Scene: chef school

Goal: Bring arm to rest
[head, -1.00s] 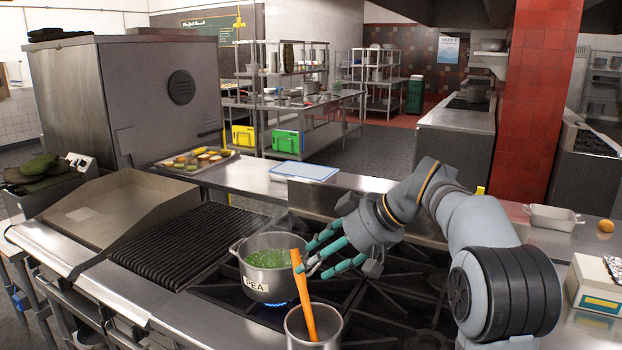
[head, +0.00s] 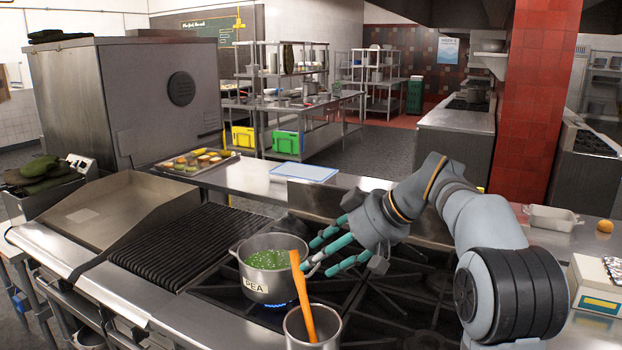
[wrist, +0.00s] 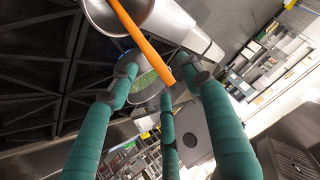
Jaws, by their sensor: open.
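My gripper (head: 322,254) is open, its teal fingers spread and empty, above the black stove grates (head: 385,300). It is right of the steel pot labelled PEA (head: 268,284), which holds green contents (head: 266,259) over a blue flame. An orange utensil (head: 305,300) leans out of a steel container (head: 325,330) in front of my fingers. In the wrist view, my gripper (wrist: 162,85) shows teal fingers with dark tips, and the orange utensil (wrist: 135,35) crosses beyond them. The green contents (wrist: 150,88) are partly hidden behind the fingers.
A ribbed grill (head: 185,245) lies left of the pot. A tray of food (head: 195,160) and a pale blue board (head: 303,172) lie on the counter behind. A white dish (head: 552,218) and a box (head: 597,285) stand at the right.

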